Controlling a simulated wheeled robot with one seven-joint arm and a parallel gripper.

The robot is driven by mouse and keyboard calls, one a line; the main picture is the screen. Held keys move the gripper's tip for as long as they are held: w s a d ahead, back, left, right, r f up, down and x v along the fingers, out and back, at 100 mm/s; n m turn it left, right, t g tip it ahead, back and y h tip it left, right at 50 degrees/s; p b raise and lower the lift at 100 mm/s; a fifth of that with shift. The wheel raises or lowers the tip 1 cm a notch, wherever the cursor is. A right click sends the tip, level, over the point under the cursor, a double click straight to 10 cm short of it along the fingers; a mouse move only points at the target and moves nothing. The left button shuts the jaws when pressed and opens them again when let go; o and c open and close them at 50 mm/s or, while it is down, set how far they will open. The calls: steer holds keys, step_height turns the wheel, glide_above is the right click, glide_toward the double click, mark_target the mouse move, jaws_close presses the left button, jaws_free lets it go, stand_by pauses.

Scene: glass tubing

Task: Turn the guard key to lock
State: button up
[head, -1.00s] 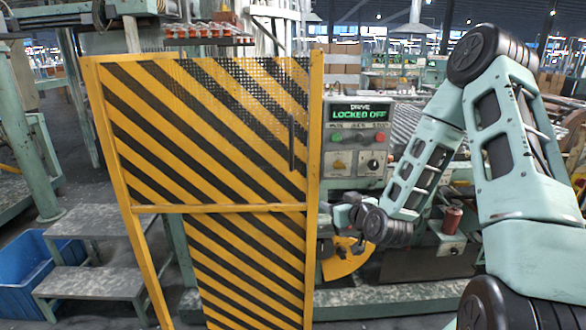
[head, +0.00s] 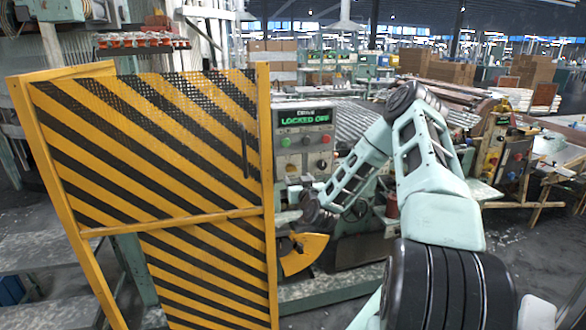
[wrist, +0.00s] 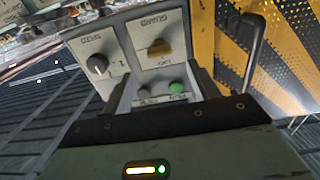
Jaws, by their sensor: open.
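The guard key is a brass-yellow knob (wrist: 153,48) on a pale plate of the control box, in the wrist view. The picture is upside down there, with lettering beside the key. My gripper (wrist: 160,82) is open, its fingers spread below the key in that view, with nothing visibly between them. I cannot tell whether it touches the box. In the head view the control box (head: 305,150) has a green display reading locked off. My gripper is mostly hidden there behind the gate post and my wrist.
A yellow-and-black striped guard gate (head: 160,150) stands just left of the box, its post close to my wrist. A dark handle (wrist: 250,48) is on the gate. A black dial (wrist: 97,63) and a green button (wrist: 177,88) flank the key. A yellow curved part (head: 304,252) is below.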

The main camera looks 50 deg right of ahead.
mark_target(293, 170)
steer(key=p+x, duration=0.1)
steer(key=x, duration=0.5)
steer(key=shift+w+d+p, duration=0.1)
steer(key=shift+w+p, duration=0.15)
steer(key=shift+p, duration=0.05)
steer(key=c, duration=1)
